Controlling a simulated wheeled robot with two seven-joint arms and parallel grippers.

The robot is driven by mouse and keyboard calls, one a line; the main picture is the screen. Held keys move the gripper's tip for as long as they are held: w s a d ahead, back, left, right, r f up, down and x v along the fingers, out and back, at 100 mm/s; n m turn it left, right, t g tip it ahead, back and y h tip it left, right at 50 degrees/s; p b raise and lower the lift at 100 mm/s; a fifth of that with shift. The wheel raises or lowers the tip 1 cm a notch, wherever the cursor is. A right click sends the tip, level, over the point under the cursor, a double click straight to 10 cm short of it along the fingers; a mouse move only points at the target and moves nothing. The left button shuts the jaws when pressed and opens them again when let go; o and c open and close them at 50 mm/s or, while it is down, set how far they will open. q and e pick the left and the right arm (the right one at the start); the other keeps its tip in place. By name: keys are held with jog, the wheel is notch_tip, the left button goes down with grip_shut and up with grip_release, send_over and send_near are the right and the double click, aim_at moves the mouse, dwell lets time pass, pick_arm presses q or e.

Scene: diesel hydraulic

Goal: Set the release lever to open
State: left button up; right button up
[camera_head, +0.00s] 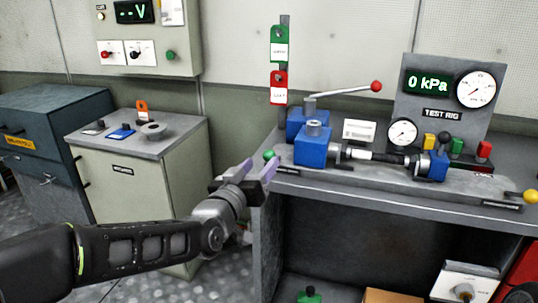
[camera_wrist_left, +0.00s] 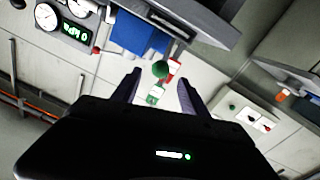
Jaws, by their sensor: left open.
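A lever with a green ball knob (camera_head: 269,155) sits at the left front edge of the test bench (camera_head: 400,191). No readable label confirms that it is the release lever. My left gripper (camera_head: 260,167) is open beside the bench's left end, with its fingertips close to the green knob. In the left wrist view, the green knob (camera_wrist_left: 160,69) appears between the two open fingertips (camera_wrist_left: 160,79). I cannot tell whether a finger touches it. The lever's shaft is mostly hidden. My right gripper is not in view.
Blue hydraulic blocks (camera_head: 312,150) stand on the bench behind the knob. A red-knobbed handle (camera_head: 376,86) rises above them. A yellow knob (camera_head: 530,197) is at the bench's right front. The gauge panel display (camera_head: 427,83) reads 0 kPa. A cabinet (camera_head: 140,185) stands left.

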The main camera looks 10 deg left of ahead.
aim_at(266, 158)
pick_arm(q)
jog(key=w, duration=0.6)
jog(key=shift+d, duration=0.35)
jog(key=shift+s, duration=0.1)
jog(key=shift+c, duration=0.4)
grip_shut()
dwell(0.5)
